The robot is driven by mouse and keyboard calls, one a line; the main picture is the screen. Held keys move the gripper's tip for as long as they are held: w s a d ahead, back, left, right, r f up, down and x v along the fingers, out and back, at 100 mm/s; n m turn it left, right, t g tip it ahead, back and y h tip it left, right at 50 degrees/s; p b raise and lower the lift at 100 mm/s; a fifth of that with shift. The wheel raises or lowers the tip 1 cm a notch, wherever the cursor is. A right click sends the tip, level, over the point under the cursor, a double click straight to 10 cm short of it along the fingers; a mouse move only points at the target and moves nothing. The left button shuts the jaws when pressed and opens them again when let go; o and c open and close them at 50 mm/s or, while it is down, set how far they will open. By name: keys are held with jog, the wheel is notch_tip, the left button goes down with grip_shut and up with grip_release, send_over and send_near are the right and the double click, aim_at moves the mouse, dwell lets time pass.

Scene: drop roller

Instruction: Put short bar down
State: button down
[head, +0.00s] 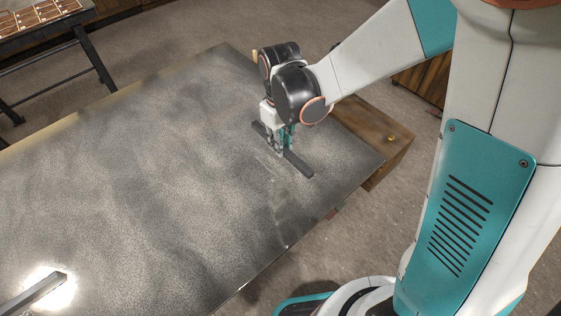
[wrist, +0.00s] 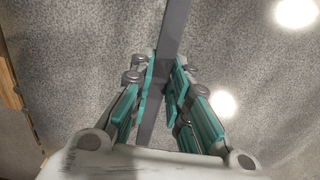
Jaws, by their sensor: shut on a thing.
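The short bar (head: 298,164) is a dark grey, straight bar near the right end of the speckled grey tabletop (head: 130,170). My gripper (head: 279,145) points down and is shut on the bar around its middle, with both ends sticking out. In the wrist view the bar (wrist: 174,30) runs lengthwise between the teal finger pads of my gripper (wrist: 165,82). The bar is at or just above the tabletop; I cannot tell whether it touches.
Another metal bar (head: 34,294) lies at the lower left by a bright reflection. A wooden block or drawer (head: 372,135) stands beyond the table's right edge. A rack with trays (head: 40,18) is at the upper left. The middle of the tabletop is clear.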

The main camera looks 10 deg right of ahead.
aim_at(281, 163)
jog(key=shift+f+b, duration=1.85)
jog(key=shift+f, duration=1.35)
jog(key=shift+f, duration=0.15)
jog(key=c, duration=1.5)
grip_release()
jog(key=shift+c, duration=0.2)
notch_tip(281, 163, up, 12)
jog(key=p, duration=0.3)
jog(key=shift+r, duration=0.2)
